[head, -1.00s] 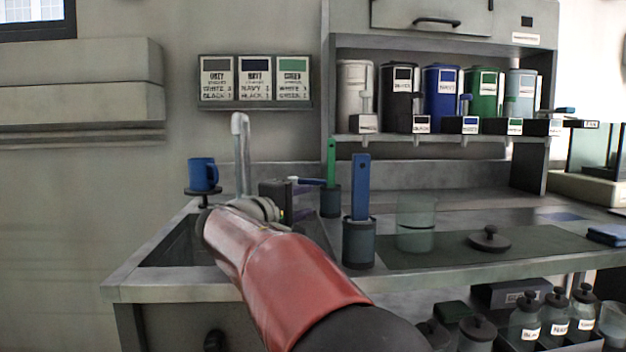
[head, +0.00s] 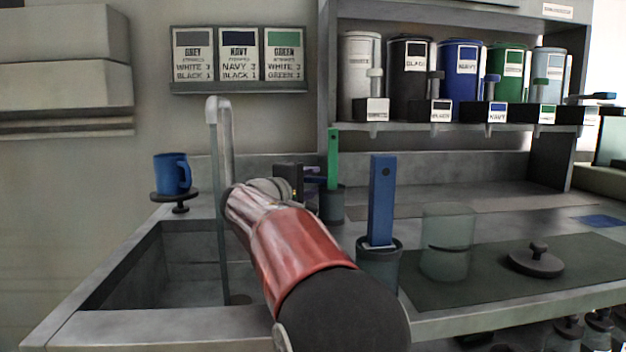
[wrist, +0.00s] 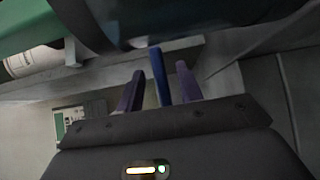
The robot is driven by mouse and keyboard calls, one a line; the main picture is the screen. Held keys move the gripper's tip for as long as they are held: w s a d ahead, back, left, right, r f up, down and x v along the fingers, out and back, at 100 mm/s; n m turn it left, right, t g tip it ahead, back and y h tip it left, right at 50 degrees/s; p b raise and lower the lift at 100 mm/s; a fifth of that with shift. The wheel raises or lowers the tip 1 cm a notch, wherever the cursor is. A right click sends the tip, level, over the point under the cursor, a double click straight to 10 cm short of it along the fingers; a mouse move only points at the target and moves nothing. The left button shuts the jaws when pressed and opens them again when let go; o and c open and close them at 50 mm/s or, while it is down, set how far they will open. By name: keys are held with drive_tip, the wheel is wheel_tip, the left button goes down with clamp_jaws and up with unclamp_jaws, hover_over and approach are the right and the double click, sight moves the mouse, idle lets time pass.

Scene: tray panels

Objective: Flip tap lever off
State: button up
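The silver tap (head: 222,140) arches over the sink at left. A blue bar (head: 315,180), seemingly the tap lever, shows just past my gripper (head: 305,187), which is mostly hidden behind my red arm in the head view. In the wrist view the blue bar (wrist: 159,75) stands between the two dark purple fingers of my gripper (wrist: 160,90). Gaps show on both sides, so the fingers are apart and not closed on it. The lever's base is hidden.
Pots with a green handle (head: 333,160) and a blue handle (head: 381,200) stand right of my arm. A clear jar (head: 447,245) is on the dark mat. Canisters line the shelf above.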

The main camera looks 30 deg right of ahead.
drive_tip(key=shift+w+d, duration=0.2)
drive_tip(key=shift+d, duration=0.4)
drive_tip(key=shift+c, duration=0.2)
clamp_jaws()
drive_tip(key=shift+a, duration=0.1)
drive_tip(key=m+g, duration=0.1)
drive_tip(key=a+g, duration=0.1)
drive_tip(key=m+g+h+p, duration=0.1)
drive_tip(key=g, duration=0.1)
drive_tip(key=shift+s+a+r+m, duration=0.1)
drive_tip(key=shift+s+a+m, duration=0.1)
drive_tip(key=shift+s+m, duration=0.1)
drive_tip(key=shift+s+a+m+g, duration=0.15)
drive_tip(key=shift+m+g, duration=0.15)
drive_tip(key=shift+g, duration=0.2)
